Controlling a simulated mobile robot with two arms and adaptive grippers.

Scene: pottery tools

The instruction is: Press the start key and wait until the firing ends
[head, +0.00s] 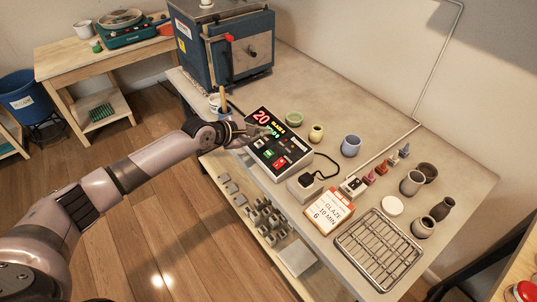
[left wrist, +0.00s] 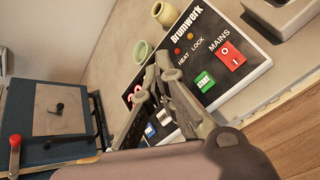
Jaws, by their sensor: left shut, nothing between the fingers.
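The kiln controller (head: 283,137) is a black and white box on the table, with a red "20" and smaller lit digits on its display. In the left wrist view its green START key (left wrist: 204,81) is beside the red MAINS switch (left wrist: 230,54). Small lamps marked HEAT and LOCK are above them. My left gripper (head: 256,130) is shut and empty over the controller. In the left wrist view its fingertips (left wrist: 165,62) are left of the START key, apart from it in the picture; their height above the panel is unclear. The blue kiln (head: 228,48) is shut. My right gripper is not in view.
A plug block (head: 304,187) with a black cable is beside the controller. A cup with a brush (head: 217,102) is near my left wrist. The table's back middle is clear.

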